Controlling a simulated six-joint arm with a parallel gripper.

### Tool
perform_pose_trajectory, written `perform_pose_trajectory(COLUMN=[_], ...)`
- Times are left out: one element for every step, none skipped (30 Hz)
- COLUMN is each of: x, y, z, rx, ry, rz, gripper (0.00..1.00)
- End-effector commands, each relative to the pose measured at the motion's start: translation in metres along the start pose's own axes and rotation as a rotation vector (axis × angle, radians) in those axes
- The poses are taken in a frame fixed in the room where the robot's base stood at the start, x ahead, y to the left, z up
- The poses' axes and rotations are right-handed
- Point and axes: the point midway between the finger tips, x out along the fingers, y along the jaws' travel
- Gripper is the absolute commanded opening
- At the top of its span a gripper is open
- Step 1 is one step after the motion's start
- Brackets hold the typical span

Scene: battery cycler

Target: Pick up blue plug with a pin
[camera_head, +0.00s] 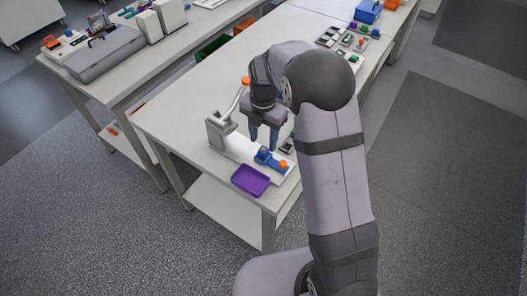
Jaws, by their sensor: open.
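My gripper (263,140) points down over the near end of the white bench, with its two blue-grey fingers apart and nothing visible between them. Just below and slightly in front of the fingertips, a small blue part (266,158) sits on a white base; it looks like the blue plug. An orange piece (283,164) is at its right. The part is too small here to make out a pin. I cannot tell the exact gap between the fingertips and the blue part.
A purple tray (250,180) lies in front of the blue part. A grey-white stand (217,131) rises at the left, near the gripper. Dark and green items (288,147) are at the right, partly hidden by my arm. The bench's left front is clear.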

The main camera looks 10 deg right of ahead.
Motion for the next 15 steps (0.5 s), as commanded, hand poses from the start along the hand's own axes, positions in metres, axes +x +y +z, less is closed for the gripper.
perform_pose_trajectory(x=[0.002, 0.005, 0.009, 0.012, 0.015, 0.019, 0.023, 0.027, 0.032, 0.035, 0.038, 0.042, 0.044, 0.045, 0.046], y=[-0.001, -0.001, -0.001, -0.001, -0.001, -0.001, -0.001, -0.001, -0.001, -0.001, -0.001, -0.001, -0.001, -0.001, 0.0], z=[0.0, 0.0, 0.0, 0.0, 0.0, 0.001, 0.001, 0.001, 0.001, 0.001, 0.001, 0.001, 0.001, 0.001, 0.001], rx=[0.0, 0.001, 0.001, 0.001, 0.001, 0.001, 0.001, 0.001, 0.001, 0.001, 0.001, 0.001, 0.001, 0.001, 0.001], ry=[0.002, 0.003, 0.004, 0.004, 0.005, 0.004, 0.004, 0.003, 0.004, 0.003, 0.002, 0.003, 0.002, 0.002, 0.001], rz=[-0.003, -0.004, -0.005, -0.004, -0.005, -0.004, -0.005, -0.004, -0.004, -0.004, -0.003, -0.003, -0.003, -0.002, -0.001], gripper=[0.45, 0.45, 0.45, 0.45, 0.45, 0.45, 0.45, 0.45, 0.45, 0.45, 0.45, 0.45, 0.45, 0.45, 0.45])
